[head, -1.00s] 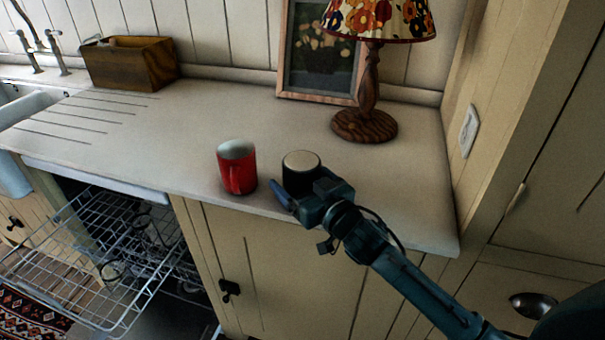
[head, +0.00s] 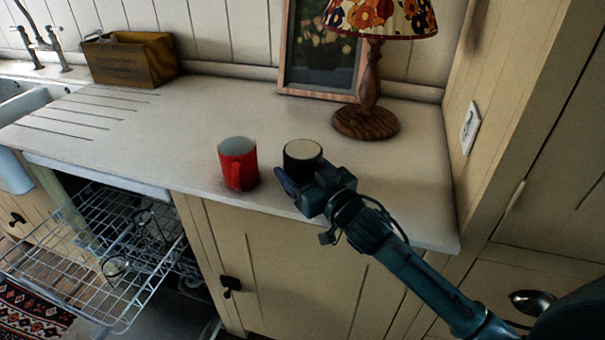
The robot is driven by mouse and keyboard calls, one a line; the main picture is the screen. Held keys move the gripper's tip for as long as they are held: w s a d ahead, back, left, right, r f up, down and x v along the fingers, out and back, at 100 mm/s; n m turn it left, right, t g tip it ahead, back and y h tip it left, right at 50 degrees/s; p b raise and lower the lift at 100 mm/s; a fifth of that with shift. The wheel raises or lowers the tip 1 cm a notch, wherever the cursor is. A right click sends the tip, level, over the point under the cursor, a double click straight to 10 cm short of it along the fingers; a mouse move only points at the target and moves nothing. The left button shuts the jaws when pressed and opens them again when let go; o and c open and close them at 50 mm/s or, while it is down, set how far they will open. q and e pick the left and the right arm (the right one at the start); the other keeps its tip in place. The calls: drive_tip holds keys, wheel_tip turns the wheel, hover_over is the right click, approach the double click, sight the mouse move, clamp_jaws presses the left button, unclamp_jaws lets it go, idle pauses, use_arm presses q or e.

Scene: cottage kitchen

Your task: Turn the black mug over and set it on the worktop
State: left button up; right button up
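The black mug (head: 302,164) is at the front of the worktop (head: 200,115), right of the red mug. A pale, flat-looking round face points up. I cannot tell for sure whether it is the mug's base or its inside. My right gripper (head: 303,180) is at the mug's near side, one dark finger along its left. It looks shut on the mug; the other finger and the contact are hidden. The mug's lower edge is partly covered, so I cannot tell whether it touches the worktop. My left gripper is not in view.
The red mug (head: 238,164) stands upright close to the left. A lamp (head: 366,122) and a framed picture (head: 320,60) stand behind. A wooden box (head: 130,60) is near the sink. An open dishwasher rack (head: 95,255) juts out below left. The worktop's right side is clear.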

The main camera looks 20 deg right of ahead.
sight(302, 150)
drive_tip(key=r, duration=0.5)
drive_tip(key=r+p, duration=0.1)
drive_tip(key=r, duration=0.2)
drive_tip(key=shift+s+a+r, duration=0.1)
drive_tip(key=shift+s, duration=0.15)
drive_tip(key=s+a+r+p, duration=0.2)
drive_tip(key=s, duration=0.5)
drive_tip(key=s+a+r+p, duration=0.2)
drive_tip(key=s+r+p, duration=0.1)
drive_tip(key=s, duration=0.5)
drive_tip(key=shift+a, duration=0.15)
drive_tip(key=n+p, duration=0.4)
drive_tip(key=n, duration=0.3)
